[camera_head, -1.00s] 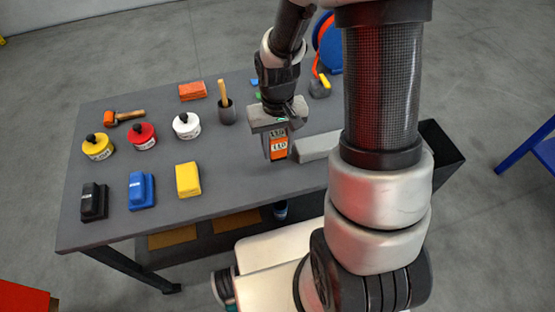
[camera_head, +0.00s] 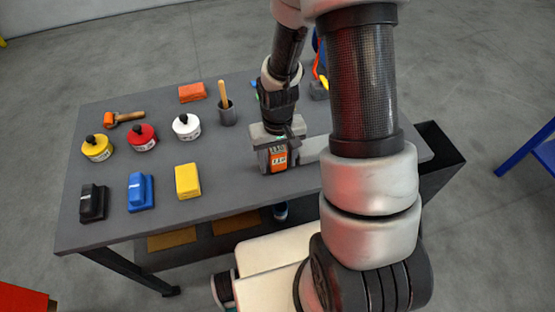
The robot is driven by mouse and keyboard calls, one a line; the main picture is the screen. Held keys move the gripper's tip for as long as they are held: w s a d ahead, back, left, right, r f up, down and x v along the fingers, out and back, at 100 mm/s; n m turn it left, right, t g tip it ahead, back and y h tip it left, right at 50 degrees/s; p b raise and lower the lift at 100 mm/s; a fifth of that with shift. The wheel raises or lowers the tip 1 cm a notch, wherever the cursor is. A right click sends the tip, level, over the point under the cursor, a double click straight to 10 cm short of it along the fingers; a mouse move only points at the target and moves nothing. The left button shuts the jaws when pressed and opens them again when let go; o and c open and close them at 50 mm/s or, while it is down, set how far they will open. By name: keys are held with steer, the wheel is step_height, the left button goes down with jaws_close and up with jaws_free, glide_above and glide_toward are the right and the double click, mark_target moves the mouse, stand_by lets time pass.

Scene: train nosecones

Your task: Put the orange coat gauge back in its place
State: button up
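The orange coat gauge (camera_head: 279,161) is upright under my gripper (camera_head: 278,156), near the front edge of the table. Its orange face with a small label points toward the camera. My gripper points down from above, with its grey fingers at the gauge's left and right sides. The view is too small to tell whether the fingers press on the gauge or stand slightly apart from it. The gauge's base seems to be at or very near the tabletop; exact contact cannot be told.
The grey table (camera_head: 230,175) holds yellow (camera_head: 98,149), red (camera_head: 142,138) and white (camera_head: 186,126) pots. Black (camera_head: 93,203), blue (camera_head: 140,192) and yellow (camera_head: 187,180) blocks stand in front. A grey block (camera_head: 313,149) is just right of the gauge. A dark bin (camera_head: 440,160) adjoins the table's right end.

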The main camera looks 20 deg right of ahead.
steer(key=shift+r, duration=0.1)
step_height(320, 180, up, 12)
steer(key=shift+f+p, duration=0.1)
steer(key=shift+p, duration=0.45)
steer(key=s+r+t, duration=0.2)
steer(key=s+r, duration=0.3)
steer(key=r, duration=0.5)
steer(key=s+r+t, duration=0.3)
steer(key=s+r, duration=0.3)
steer(key=r, duration=0.5)
steer(key=shift+s+r+t, duration=0.15)
steer(key=shift+s+t, duration=0.15)
